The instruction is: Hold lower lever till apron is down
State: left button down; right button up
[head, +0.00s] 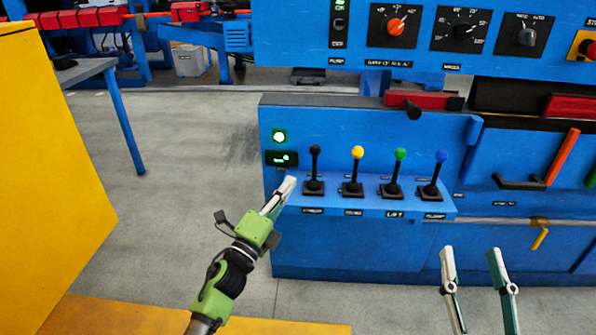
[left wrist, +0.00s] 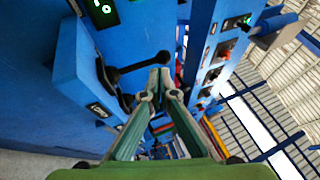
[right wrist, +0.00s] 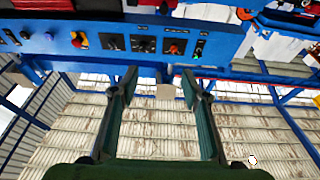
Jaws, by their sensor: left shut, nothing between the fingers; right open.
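A row of levers stands on a blue ledge (head: 370,205) of the blue panel. The black-knobbed lever (head: 314,168) is leftmost, then the yellow (head: 356,168), green (head: 398,170) and blue (head: 438,172) ones. The labels below are mostly too small to read. My left gripper (head: 289,184) is shut and empty, just left of the black lever. In the left wrist view the black lever (left wrist: 135,66) reaches to the closed fingertips (left wrist: 159,76); I cannot tell whether they touch. My right gripper (head: 471,252) is open and empty, in front of the panel. I cannot identify the apron.
A lit green lamp (head: 279,136) and a small display (head: 281,158) are left of the levers. Knobs, including an orange one (head: 397,27), are on the upper panel. A yellow block (head: 50,130) stands at left. Grey floor lies between it and the panel.

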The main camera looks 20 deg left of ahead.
pick_arm(q)
jog(key=v, duration=0.3)
jog(key=shift+s+r, duration=0.1)
jog(key=shift+s, duration=0.25)
pick_arm(e)
jog(key=shift+w+d+f+g, duration=0.15)
jog(key=shift+f+g, duration=0.25)
jog(key=shift+f, duration=0.45)
